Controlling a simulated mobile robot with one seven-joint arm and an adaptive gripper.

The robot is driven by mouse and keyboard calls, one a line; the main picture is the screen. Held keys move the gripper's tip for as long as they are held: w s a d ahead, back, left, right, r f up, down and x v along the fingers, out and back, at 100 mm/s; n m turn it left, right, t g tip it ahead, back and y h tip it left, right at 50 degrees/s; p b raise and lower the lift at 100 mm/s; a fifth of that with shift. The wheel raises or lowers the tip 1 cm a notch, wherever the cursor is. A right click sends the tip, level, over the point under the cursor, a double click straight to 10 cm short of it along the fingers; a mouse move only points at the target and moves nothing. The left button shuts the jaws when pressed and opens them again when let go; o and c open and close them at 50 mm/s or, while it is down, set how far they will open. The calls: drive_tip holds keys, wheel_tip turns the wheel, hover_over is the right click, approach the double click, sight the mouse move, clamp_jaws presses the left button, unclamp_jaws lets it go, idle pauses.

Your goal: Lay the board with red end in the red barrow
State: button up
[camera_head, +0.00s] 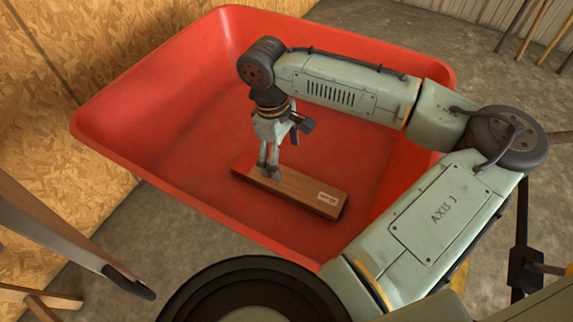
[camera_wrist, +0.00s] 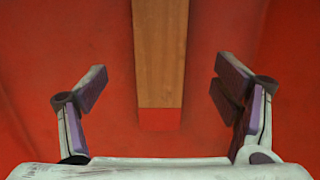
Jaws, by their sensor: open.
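The board with red end (camera_head: 297,191) lies in the red barrow (camera_head: 150,105), on the floor of its tray. In the head view a small white label shows near its right end, and its left end is red. In the wrist view the board (camera_wrist: 160,55) runs up from the middle, with its red end nearest me. My gripper (camera_head: 268,172) is over the board's left part, pointing down. In the wrist view my gripper (camera_wrist: 160,90) is open, with a finger on each side of the board and a gap to each. The fingers hold nothing.
The barrow's raised walls surround the board and my gripper. A chipboard wall (camera_head: 30,95) stands at the left, and a dark-edged wooden handle (camera_head: 70,232) is at lower left. Thin poles (camera_head: 545,30) lean at upper right. Concrete floor shows around the barrow.

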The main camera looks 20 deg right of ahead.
drive_tip(key=shift+w+a+r, duration=0.1)
drive_tip(key=shift+r, duration=0.75)
drive_tip(key=shift+w+a+r, duration=0.1)
drive_tip(key=shift+r, duration=0.7)
